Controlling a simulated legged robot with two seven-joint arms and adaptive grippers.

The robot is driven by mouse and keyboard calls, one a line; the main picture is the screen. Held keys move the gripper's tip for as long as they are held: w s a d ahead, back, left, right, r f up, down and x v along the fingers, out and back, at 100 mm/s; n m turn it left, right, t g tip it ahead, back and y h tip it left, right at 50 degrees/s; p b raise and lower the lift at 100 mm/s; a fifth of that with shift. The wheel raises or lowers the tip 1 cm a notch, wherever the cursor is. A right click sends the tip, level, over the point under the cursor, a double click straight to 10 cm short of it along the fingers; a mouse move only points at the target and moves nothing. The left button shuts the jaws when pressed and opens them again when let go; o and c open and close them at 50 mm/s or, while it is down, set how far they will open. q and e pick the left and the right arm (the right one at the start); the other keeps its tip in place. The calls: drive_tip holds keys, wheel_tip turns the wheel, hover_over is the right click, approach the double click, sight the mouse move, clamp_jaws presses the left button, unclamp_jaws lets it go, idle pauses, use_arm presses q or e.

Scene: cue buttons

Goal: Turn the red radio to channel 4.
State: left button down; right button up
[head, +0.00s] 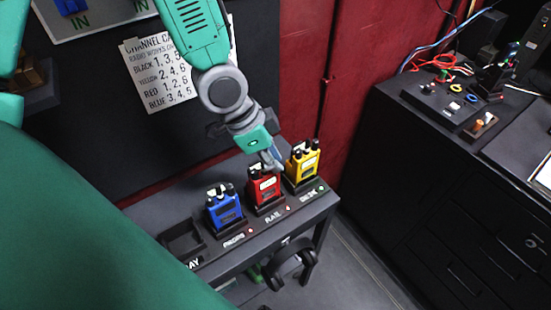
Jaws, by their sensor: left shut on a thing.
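The red radio (264,190) stands upright in a dark holder on the small dark table, between the blue radio (225,212) and the yellow radio (302,168). My left gripper (271,163) reaches down from above to the top of the red radio. Its fingers are shut at the radio's top right, and they hide the part they hold. I cannot read the channel setting. A white channel card (155,75) on the wall lists numbers by colour, partly behind my arm; its red line seems to read 1, 2, 6. My right gripper is not in view.
An empty holder (181,240) sits at the table's left end. Small lights show at the table's front edge. Dark headphones (290,265) hang below it. A black cabinet (440,170) with cables and small parts stands to the right, across a strip of floor.

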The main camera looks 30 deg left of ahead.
use_arm(q)
drive_tip(key=shift+s+d+f, duration=0.15)
drive_tip(key=shift+s+d, duration=0.05)
drive_tip(key=shift+d, duration=0.15)
drive_tip(key=shift+a+n+y, duration=0.3)
drive_tip(key=shift+n, duration=0.7)
drive_tip(key=shift+d+n+t+y, duration=0.15)
drive_tip(key=shift+n+t+y, duration=0.45)
drive_tip(key=shift+n, duration=1.1)
drive_tip(key=c, duration=1.5)
unclamp_jaws()
drive_tip(key=shift+c, duration=0.2)
